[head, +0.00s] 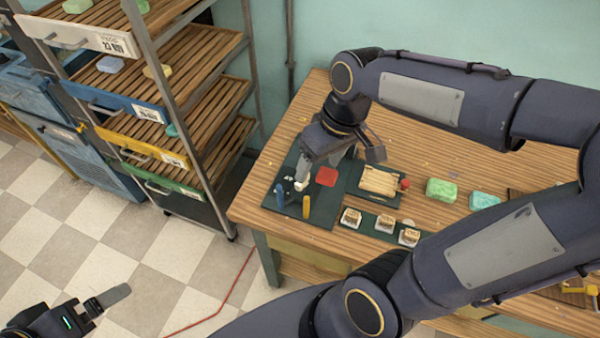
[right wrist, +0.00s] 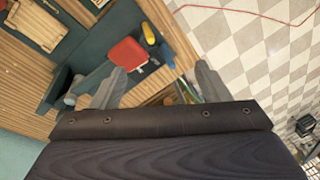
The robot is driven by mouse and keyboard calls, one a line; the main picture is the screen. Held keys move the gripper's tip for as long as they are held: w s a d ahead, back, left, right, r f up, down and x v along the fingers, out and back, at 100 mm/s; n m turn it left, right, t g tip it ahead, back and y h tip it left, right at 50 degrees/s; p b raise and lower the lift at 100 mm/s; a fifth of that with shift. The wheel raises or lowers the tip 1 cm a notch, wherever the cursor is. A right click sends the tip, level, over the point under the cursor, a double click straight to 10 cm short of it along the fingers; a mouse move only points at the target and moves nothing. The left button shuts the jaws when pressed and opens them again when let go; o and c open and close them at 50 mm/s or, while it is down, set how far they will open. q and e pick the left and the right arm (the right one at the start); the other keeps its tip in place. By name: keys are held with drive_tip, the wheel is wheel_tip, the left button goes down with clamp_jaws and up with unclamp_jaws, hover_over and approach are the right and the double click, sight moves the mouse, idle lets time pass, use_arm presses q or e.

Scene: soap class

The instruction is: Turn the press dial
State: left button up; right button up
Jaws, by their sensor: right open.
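The press appears to be the dark green base (head: 325,210) on the wooden table. It bears a red pad (head: 326,176), a blue post (head: 281,196) and a yellow post (head: 306,206). A small white part (head: 300,185) shows below a finger; I cannot tell whether it is the dial. My right gripper (head: 320,164) is open above the back of the base. In the right wrist view its fingers (right wrist: 162,85) are wide apart, with the red pad (right wrist: 128,54) beyond them. My left gripper (head: 110,298) is low at the left, over the floor, away from the table.
A wooden block (head: 379,181) lies on a green mat right of the press, beside a red ball or knob (head: 405,184). Several stamps stand in front. Green soap (head: 441,190) and teal soap (head: 484,201) lie further right. A slatted rack (head: 185,100) stands left of the table.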

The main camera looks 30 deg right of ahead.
drive_tip(key=w+f+n+g+h, duration=0.2)
drive_tip(key=w+f+g, duration=0.1)
drive_tip(key=w, duration=0.3)
drive_tip(key=n+g+h+p, duration=0.1)
drive_tip(key=n+g+h, duration=0.1)
drive_tip(key=h, duration=0.1)
hover_over(302, 192)
drive_tip(key=w, duration=0.2)
drive_tip(key=f, duration=1.3)
drive_tip(key=shift+s+d+f, duration=0.15)
drive_tip(key=shift+s+f, duration=0.05)
drive_tip(key=shift+f, duration=0.15)
drive_tip(key=shift+c, duration=0.4)
drive_tip(key=c, duration=1.3)
drive_tip(key=shift+n, duration=0.3)
